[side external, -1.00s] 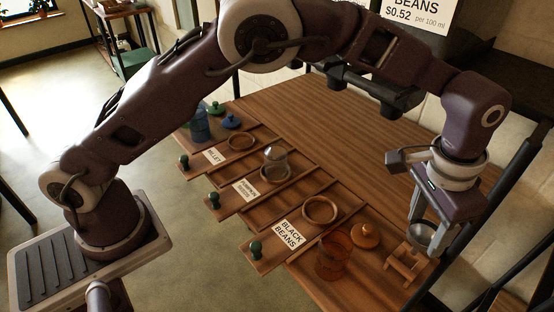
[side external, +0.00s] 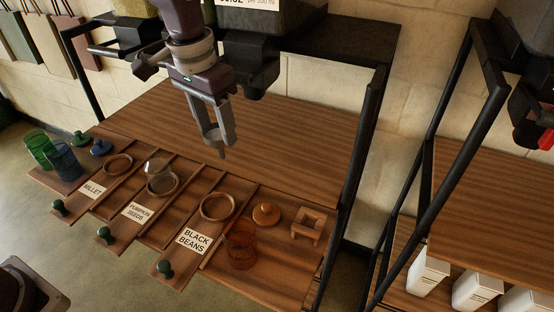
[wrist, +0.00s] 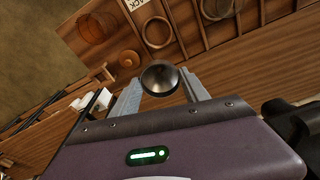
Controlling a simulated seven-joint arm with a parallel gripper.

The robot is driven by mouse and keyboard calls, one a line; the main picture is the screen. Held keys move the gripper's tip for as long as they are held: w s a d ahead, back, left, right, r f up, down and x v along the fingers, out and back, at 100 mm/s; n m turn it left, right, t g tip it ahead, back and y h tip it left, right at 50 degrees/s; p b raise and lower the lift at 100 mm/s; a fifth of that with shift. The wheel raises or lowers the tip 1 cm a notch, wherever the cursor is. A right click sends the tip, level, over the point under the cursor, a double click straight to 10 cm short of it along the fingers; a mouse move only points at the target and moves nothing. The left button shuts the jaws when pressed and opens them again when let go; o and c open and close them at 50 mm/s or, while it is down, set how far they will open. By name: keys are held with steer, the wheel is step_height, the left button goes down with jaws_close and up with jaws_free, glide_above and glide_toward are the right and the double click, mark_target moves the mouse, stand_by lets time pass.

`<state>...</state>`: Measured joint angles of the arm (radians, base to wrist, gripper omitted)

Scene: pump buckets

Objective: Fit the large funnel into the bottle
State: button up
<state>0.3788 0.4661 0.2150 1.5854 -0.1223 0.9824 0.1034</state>
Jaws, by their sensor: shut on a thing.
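My gripper (side external: 219,150) is shut on the metal funnel (wrist: 160,77), a round shiny bowl between the fingertips in the wrist view. It is held above the table, behind the row of drawers. In the side view the funnel is hard to make out between the fingers. No container is clearly marked as the bottle. A clear glass container (side external: 161,181) stands at the pumpkin seeds drawer, and an orange see-through one (side external: 240,248) stands at the front right. A green container (side external: 40,149) and a blue one (side external: 64,162) stand at the far left.
An empty wooden stand (side external: 309,226) and a wooden lid (side external: 266,214) are beside the orange container. Wooden rings (side external: 217,206) lie on the drawers. Dark dispensers (side external: 250,72) hang behind my gripper. A black post (side external: 362,150) rises at right. The table's middle is clear.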

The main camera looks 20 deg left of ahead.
steer(key=s+a+n, duration=0.3)
steer(key=a+n, duration=0.2)
steer(key=a, duration=1.2)
steer(key=shift+a+f+n+y, duration=0.25)
steer(key=shift+f+n+y, duration=0.05)
steer(key=shift+f+y, duration=0.1)
steer(key=shift+s+f, duration=0.1)
steer(key=shift+f, duration=2.35)
stand_by(1.3)
steer(key=o, duration=1.1)
steer(key=shift+r, duration=0.1)
steer(key=shift+r, duration=3.45)
